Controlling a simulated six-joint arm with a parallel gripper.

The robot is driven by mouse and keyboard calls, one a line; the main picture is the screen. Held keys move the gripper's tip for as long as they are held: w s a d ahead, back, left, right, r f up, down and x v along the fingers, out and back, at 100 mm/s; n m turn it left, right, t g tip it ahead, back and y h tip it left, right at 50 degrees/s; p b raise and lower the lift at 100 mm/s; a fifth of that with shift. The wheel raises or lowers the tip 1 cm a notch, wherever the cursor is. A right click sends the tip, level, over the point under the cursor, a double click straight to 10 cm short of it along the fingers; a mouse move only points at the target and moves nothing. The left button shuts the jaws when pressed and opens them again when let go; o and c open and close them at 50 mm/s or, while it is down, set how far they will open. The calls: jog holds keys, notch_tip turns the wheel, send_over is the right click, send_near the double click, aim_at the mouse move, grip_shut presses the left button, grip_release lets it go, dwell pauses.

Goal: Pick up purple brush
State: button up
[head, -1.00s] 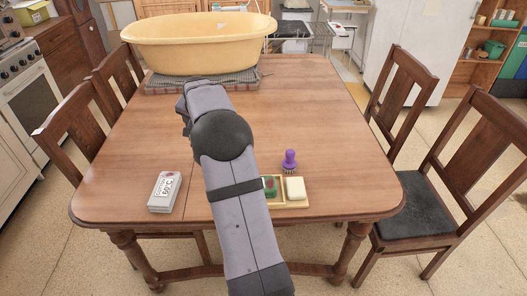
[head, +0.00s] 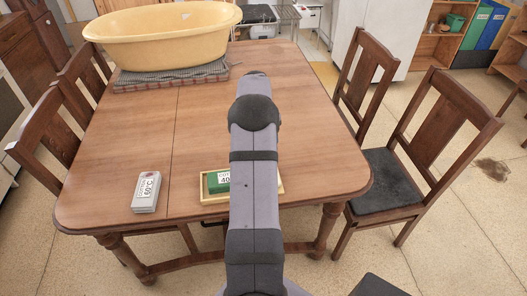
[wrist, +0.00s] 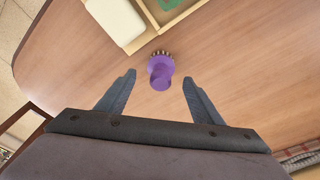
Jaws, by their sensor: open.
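The purple brush (wrist: 160,72) stands on the wooden table in the wrist view, its round knob toward the camera and its bristles showing at the far side. My gripper (wrist: 158,85) is open, with one finger on each side of the brush in the picture. The fingers do not appear to touch it. In the head view my arm hides the brush and the gripper.
A wooden tray (head: 212,197) with a green item (head: 218,181) sits near the table's front edge, partly behind my arm. A grey labelled box (head: 147,192) is at left. A yellow tub (head: 165,40) stands at the back.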

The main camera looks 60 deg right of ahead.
jog(key=shift+d+f+p, duration=0.25)
jog(key=shift+f+p, duration=0.2)
jog(key=shift+f, duration=0.9)
jog(key=shift+d+f+p, duration=0.2)
jog(key=shift+f+p, duration=0.2)
jog(key=shift+f, duration=0.9)
jog(key=c, duration=1.1)
